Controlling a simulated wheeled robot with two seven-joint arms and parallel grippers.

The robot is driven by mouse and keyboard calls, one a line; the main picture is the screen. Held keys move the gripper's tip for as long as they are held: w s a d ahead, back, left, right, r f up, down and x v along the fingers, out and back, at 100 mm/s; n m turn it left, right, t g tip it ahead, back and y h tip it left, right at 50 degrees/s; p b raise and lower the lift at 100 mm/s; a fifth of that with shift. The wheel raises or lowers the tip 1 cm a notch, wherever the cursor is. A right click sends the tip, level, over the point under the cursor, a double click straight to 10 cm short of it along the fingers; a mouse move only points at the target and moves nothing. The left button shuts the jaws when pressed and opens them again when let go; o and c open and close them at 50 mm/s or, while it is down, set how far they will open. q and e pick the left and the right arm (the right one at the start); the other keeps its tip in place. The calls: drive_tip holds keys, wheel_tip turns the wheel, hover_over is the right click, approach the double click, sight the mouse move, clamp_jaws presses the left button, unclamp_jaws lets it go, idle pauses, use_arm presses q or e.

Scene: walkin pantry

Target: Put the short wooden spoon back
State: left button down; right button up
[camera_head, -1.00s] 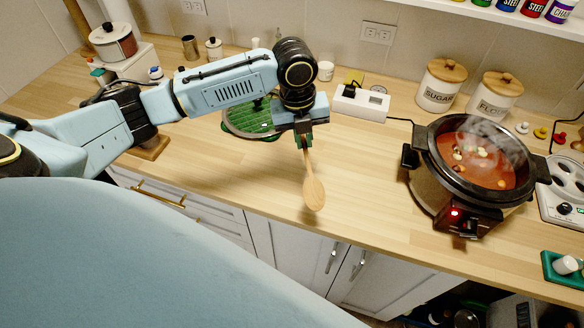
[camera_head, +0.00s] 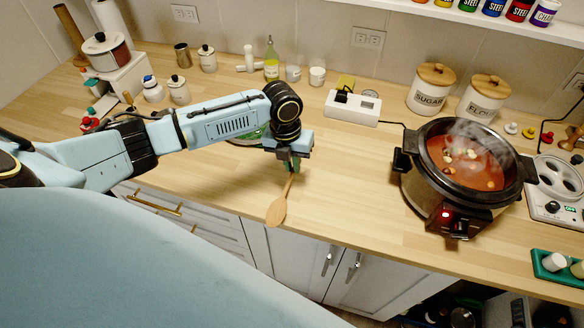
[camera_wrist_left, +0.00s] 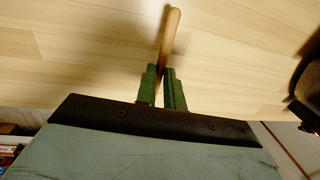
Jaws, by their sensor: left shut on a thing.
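The short wooden spoon (camera_head: 278,207) is in my left gripper (camera_head: 291,163), its bowl hanging down toward the front edge of the counter in the head view. In the left wrist view the green fingers (camera_wrist_left: 164,88) are shut on the spoon's handle (camera_wrist_left: 170,32), whose end points away over the wooden counter. I cannot tell whether the bowl touches the counter. My right gripper is not in view.
A steaming slow cooker (camera_head: 462,175) of red soup stands at right. A white power strip (camera_head: 352,107) and the sugar (camera_head: 431,88) and flour (camera_head: 484,98) canisters stand behind. A green thing (camera_head: 249,136) is partly hidden behind my left arm. The counter's middle (camera_head: 350,180) is clear.

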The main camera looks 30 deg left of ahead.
use_arm(q)
drive_tip(key=shift+f, duration=1.2)
drive_tip(key=shift+f, duration=0.15)
drive_tip(key=c, duration=1.5)
unclamp_jaws()
wheel_tip(320, 180, up, 12)
drive_tip(key=a, duration=0.1)
drive_tip(key=shift+s+a, duration=0.15)
drive_tip(key=shift+a, duration=0.05)
